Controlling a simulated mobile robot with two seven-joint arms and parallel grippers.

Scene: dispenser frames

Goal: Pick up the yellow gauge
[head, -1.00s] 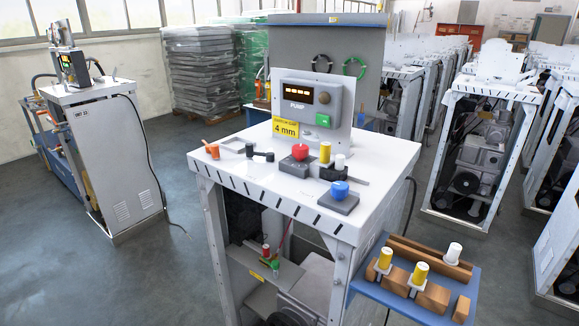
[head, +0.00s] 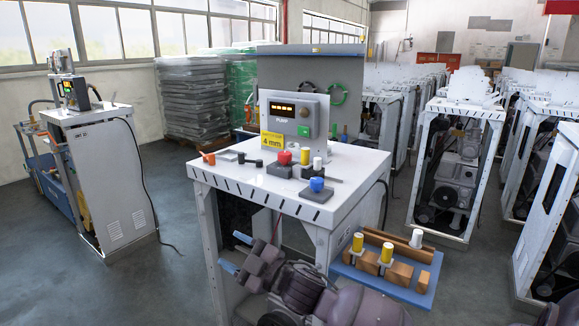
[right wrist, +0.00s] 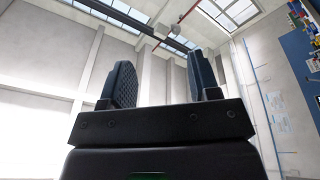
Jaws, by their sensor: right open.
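Three yellow-handled gauges show in the head view. One yellow gauge (head: 317,163) stands on the white cabinet top, and two more, a left one (head: 358,241) and a right one (head: 386,255), stand upright in wooden blocks on the blue side shelf. My right gripper (head: 235,252) is in front of the cabinet, below its top and left of the shelf, pointing left, apart from all the gauges. In the right wrist view its two dark fingers (right wrist: 160,85) stand apart with nothing between them. My left gripper is not in view.
The cabinet top (head: 225,173) also holds a red knob (head: 284,158), a blue knob (head: 317,184), an orange-handled tool (head: 208,158) and a white gauge (head: 328,150). A pump panel (head: 293,117) with a yellow 4 mm sign (head: 272,140) rises behind. Another white gauge (head: 416,238) stands on the blue shelf (head: 400,292).

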